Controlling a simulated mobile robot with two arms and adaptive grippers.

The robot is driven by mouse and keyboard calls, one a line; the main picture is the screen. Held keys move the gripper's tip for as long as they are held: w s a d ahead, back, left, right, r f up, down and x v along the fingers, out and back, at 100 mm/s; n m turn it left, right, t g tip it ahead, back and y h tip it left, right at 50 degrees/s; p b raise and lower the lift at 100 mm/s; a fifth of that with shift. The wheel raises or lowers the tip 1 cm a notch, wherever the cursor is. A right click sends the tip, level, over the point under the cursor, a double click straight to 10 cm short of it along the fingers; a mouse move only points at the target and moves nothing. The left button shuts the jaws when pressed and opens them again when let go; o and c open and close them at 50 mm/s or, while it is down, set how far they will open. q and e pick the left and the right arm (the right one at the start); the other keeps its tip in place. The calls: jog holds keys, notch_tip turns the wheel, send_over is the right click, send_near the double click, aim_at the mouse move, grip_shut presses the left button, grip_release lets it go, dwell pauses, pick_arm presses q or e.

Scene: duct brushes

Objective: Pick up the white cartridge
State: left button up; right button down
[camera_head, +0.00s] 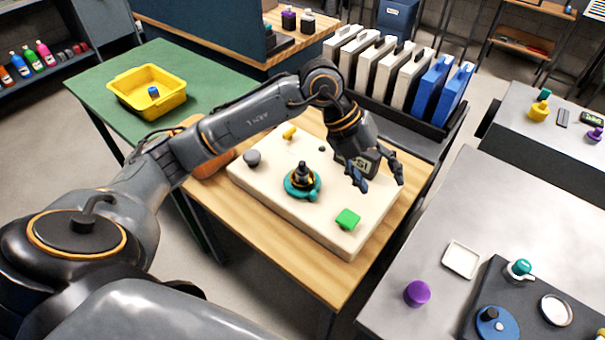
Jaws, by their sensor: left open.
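Several white cartridges (403,88) stand upright in a row in a dark rack (412,121) at the upper right, behind the wooden table. They look like flat cases with dark handles on top. Two blue cartridges (430,88) stand at the right end of the same row. My left gripper (382,183) is open, over the right side of the cream board, in front of and below the row and apart from it. Nothing shows between its fingers. My right gripper is not in view.
The cream board (270,205) on the wooden table (270,262) carries a teal ring part (302,187), a green block (348,219) and small knobs. A yellow bin (147,90) stands on the green table. The grey table at right holds a purple cylinder (417,293).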

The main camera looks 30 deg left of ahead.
pick_arm(q)
jog(key=w+a+n+y, duration=0.1)
jog(key=w+a+y, duration=0.15)
jog(key=a, duration=0.45)
jog(key=n+y, duration=0.3)
jog(key=y, duration=0.3)
send_near(302, 163)
jog(key=shift+h, duration=0.25)
jog(key=f, duration=0.1)
jog(key=f+p, duration=0.1)
jog(key=f, duration=0.1)
jog(key=w+f, duration=0.1)
jog(key=f, duration=0.1)
jog(key=shift+a+f+p, duration=0.2)
jog(key=shift+a+p, duration=0.1)
jog(key=shift+a, duration=0.1)
jog(key=shift+a+f+p, duration=0.1)
jog(key=shift+f+p, duration=0.35)
jog(key=shift+f, duration=0.1)
jog(key=f, duration=0.1)
jog(key=f+p, duration=0.1)
jog(key=f, duration=0.1)
jog(key=shift+w+a+f, duration=0.1)
jog(key=shift+a+f, duration=0.15)
jog(key=shift+f, duration=0.05)
jog(key=shift+w+f, duration=0.1)
jog(key=shift+f, duration=0.25)
jog(key=shift+c, duration=0.5)
